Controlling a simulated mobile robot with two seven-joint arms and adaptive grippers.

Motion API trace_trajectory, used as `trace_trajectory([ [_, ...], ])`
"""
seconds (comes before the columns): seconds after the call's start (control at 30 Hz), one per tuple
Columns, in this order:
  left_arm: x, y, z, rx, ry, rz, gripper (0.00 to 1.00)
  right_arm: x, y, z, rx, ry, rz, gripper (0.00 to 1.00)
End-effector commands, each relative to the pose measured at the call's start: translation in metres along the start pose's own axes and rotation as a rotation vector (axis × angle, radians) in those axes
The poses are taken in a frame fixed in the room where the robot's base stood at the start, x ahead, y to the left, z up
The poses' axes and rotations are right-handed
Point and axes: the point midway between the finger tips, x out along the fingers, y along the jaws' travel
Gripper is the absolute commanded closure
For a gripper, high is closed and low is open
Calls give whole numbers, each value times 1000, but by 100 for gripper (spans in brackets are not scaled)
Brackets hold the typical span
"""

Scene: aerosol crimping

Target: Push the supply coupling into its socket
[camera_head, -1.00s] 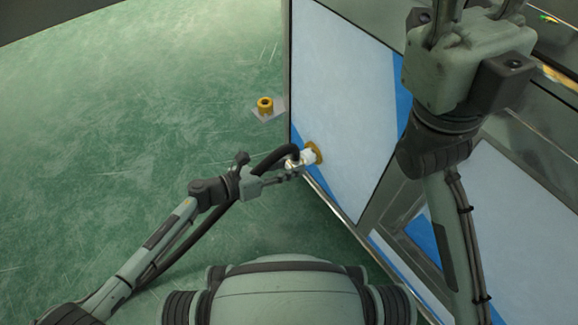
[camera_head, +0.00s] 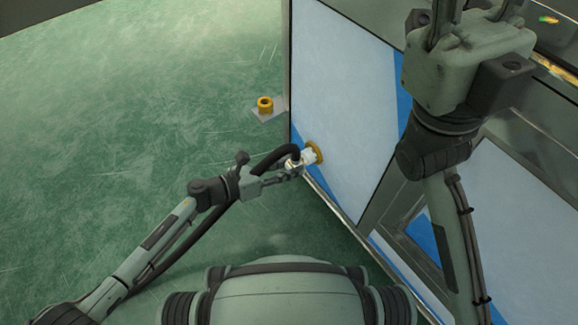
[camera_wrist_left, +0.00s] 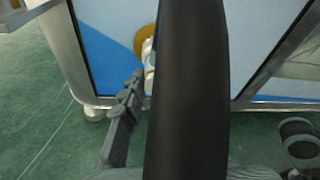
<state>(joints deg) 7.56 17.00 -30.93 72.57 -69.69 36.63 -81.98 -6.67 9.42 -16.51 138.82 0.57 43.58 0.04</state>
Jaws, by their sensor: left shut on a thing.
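The supply coupling (camera_head: 308,157) is a small whitish fitting on a thick black hose (camera_head: 270,158). It sits against the yellow ring of the socket (camera_head: 318,152) low on the cabinet's panel; how deep it sits I cannot tell. My left gripper (camera_head: 294,166) is shut on the coupling. In the left wrist view the black hose (camera_wrist_left: 187,100) runs down the middle and hides much of the coupling (camera_wrist_left: 149,62); part of the yellow socket ring (camera_wrist_left: 143,40) shows behind. My right gripper (camera_head: 470,12) is at the top right, cut off by the picture edge.
The cabinet (camera_head: 345,80) with white and blue panels and metal edges fills the right side. A yellow cylindrical fitting (camera_head: 265,104) stands on a small grey plate on the floor by the cabinet corner. The green floor (camera_head: 130,110) at left is clear.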

Motion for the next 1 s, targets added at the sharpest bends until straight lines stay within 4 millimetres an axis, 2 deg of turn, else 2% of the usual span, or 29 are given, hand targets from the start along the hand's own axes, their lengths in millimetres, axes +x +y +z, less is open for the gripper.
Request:
trace_trajectory([
  [1.0,7,0,2,1,0,0,100,-4,0,1,-1,-1,0,60],
])
